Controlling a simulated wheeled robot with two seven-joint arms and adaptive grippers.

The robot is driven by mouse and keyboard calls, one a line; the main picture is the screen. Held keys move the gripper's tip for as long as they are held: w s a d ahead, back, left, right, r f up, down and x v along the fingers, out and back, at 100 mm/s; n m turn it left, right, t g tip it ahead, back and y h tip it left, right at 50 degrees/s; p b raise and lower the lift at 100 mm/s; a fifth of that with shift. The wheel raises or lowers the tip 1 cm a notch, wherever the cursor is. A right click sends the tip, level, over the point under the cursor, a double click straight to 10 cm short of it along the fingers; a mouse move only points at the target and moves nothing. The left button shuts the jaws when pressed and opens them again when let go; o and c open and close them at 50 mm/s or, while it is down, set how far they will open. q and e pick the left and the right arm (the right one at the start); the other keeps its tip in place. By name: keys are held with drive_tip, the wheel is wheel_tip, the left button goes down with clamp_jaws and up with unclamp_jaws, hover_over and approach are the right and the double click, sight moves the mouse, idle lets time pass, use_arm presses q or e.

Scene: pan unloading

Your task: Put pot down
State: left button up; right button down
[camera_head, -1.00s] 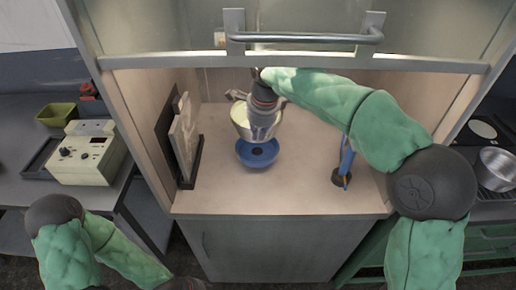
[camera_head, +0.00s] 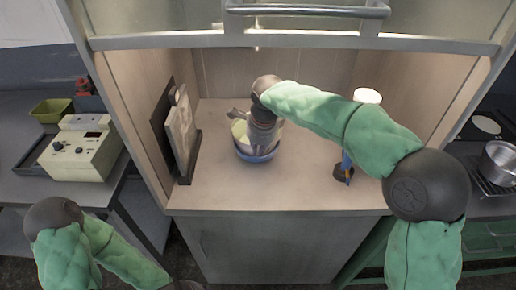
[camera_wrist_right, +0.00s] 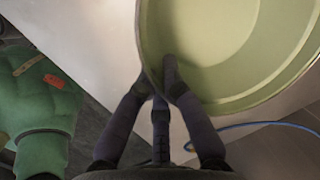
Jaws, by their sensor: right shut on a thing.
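A framed panel (camera_head: 181,130) leans at the cabinet's left side. A lamp with a white shade (camera_head: 367,96) and dark base stands at the right. A metal handle bar (camera_head: 305,11) crosses above the opening. The surface in front of the dish is clear.

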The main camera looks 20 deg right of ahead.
drive_tip(key=shift+f, duration=0.3)
drive_tip(key=c, duration=1.4)
unclamp_jaws()
drive_tip(key=shift+r, duration=0.1)
drive_tip(key=shift+r, duration=0.4)
drive_tip(key=p+v, duration=0.3)
drive_tip(key=v, duration=0.4)
